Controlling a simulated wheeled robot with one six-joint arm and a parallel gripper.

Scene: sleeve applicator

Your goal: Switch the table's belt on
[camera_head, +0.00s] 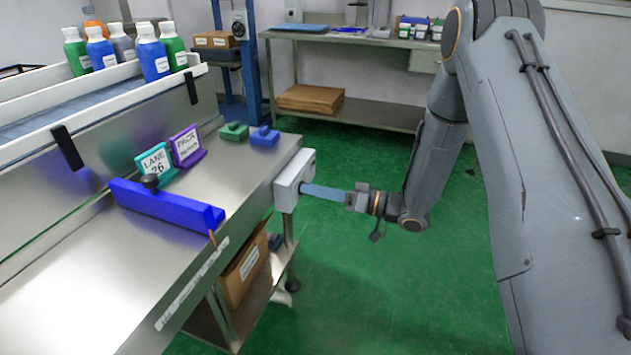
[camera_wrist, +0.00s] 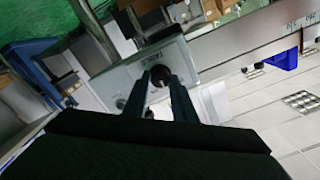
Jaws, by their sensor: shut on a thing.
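A light grey switch box (camera_head: 294,180) is fixed to the right end of the steel table (camera_head: 235,185). In the wrist view the box (camera_wrist: 112,82) shows a small printed label and a dark round knob (camera_wrist: 160,76). My gripper (camera_head: 306,190) reaches the box's front face from the right. In the wrist view my gripper (camera_wrist: 163,82) has its two dark fingers on either side of the knob, shut on it. The fingers hide part of the knob, and I cannot tell its setting. The belt (camera_head: 70,110) lies between white rails at the upper left.
Several bottles (camera_head: 153,58) stand at the belt. A blue applicator (camera_head: 165,205), a teal sign (camera_head: 155,163), a purple sign (camera_head: 187,146) and small green and blue blocks (camera_head: 264,137) are on the table. A cardboard box (camera_head: 245,268) sits below. The green floor right of the table is clear.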

